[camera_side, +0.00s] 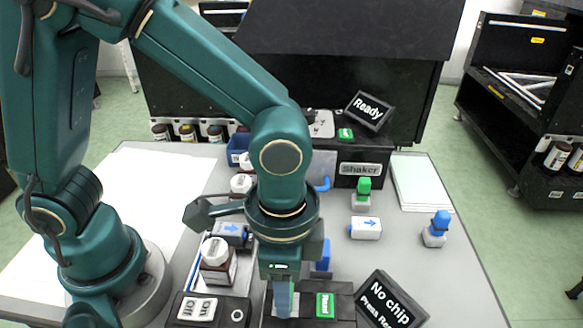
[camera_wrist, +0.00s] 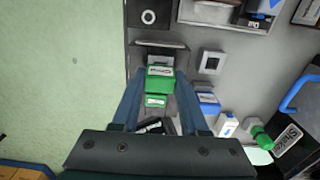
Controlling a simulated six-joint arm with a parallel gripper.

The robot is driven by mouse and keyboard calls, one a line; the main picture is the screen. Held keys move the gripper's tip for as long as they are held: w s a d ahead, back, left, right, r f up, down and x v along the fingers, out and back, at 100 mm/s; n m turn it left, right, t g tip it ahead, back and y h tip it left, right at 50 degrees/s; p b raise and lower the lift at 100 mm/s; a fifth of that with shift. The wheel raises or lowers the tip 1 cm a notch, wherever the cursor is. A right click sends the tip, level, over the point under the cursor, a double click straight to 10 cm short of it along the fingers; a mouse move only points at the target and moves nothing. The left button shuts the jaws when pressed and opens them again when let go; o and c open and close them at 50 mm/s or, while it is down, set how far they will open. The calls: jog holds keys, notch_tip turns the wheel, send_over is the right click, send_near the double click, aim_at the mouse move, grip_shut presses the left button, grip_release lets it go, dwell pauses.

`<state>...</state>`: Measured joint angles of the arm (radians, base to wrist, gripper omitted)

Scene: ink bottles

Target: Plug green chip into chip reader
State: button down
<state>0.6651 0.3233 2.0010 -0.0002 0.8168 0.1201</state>
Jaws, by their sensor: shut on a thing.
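My gripper (camera_wrist: 161,82) is shut on the green chip (camera_wrist: 160,72), which sits between its fingertips in the wrist view. In the side view my gripper (camera_side: 283,298) points down over the chip reader (camera_side: 342,290), and its finger hides the chip. The dark chip reader also shows in the wrist view (camera_wrist: 153,51), just beyond the chip. I cannot tell whether the chip touches it or is in its slot. A green reset button (camera_side: 325,305) is on the reader, close beside my gripper. The sign (camera_side: 390,300) by the reader reads "No chip".
A control box (camera_side: 232,312) with white buttons is left of the reader. A brown bottle (camera_side: 217,265) with a white cap stands behind it.

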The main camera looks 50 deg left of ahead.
jog(key=shift+f, duration=0.35)
dwell(0.5)
grip_release()
dwell(0.4)
jog(key=shift+r, duration=0.15)
jog(key=shift+r, duration=3.4)
